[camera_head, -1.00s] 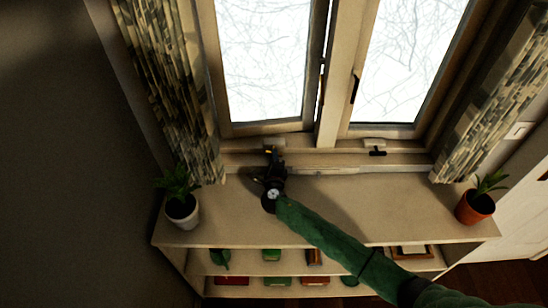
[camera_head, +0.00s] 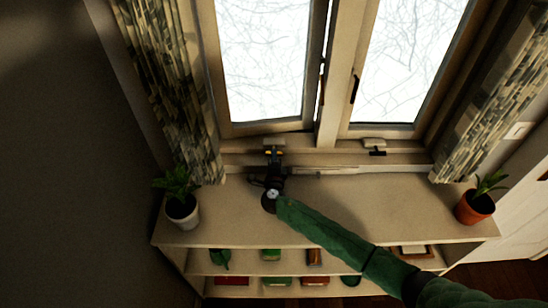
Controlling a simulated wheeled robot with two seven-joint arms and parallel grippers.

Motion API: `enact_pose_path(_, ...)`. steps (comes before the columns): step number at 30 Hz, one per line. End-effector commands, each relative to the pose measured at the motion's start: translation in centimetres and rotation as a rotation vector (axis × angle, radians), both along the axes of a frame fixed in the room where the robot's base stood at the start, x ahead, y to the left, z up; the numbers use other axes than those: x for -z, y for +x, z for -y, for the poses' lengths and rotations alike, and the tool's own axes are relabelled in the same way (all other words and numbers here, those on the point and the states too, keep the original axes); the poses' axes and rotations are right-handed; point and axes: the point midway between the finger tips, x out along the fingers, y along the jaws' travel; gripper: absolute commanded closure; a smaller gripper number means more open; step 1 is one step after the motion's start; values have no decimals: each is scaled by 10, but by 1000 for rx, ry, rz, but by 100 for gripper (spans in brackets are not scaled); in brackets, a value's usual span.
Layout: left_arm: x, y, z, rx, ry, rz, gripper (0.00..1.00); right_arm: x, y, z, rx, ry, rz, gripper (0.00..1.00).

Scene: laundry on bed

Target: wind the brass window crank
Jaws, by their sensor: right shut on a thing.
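The window has two sashes; the left sash (camera_head: 262,60) stands slightly ajar and the right sash (camera_head: 400,65) looks closed. My right gripper (camera_head: 274,153) reaches across the shelf top to the sill below the left sash, shut at the crank's place. The brass crank itself is mostly hidden by the gripper; a small yellowish spot shows between the fingertips. A dark crank handle (camera_head: 377,153) sits on the sill under the right sash. My left gripper is not in view.
A low shelf (camera_head: 330,205) runs under the window, its top mostly clear. A plant in a white pot (camera_head: 183,212) stands at its left end, one in a terracotta pot (camera_head: 475,207) at its right. Patterned curtains (camera_head: 170,90) hang on both sides.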

Motion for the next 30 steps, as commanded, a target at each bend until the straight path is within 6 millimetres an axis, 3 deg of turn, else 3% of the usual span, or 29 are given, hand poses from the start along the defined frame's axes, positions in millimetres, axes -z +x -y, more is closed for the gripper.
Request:
enact_pose_path(1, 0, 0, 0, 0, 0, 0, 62, 3, -1, 0, -1, -1, -3, 81)
enact_pose_path(3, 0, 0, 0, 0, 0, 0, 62, 2, -1, 0, -1, -1, -3, 68)
enact_pose_path(4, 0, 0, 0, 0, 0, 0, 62, 2, -1, 0, -1, 0, -3, 65)
enact_pose_path(14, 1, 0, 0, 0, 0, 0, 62, 1, -3, 0, -1, 0, -1, 65)
enact_pose_path(30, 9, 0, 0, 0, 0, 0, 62, 2, -72, 0, -2, 0, -2, 65)
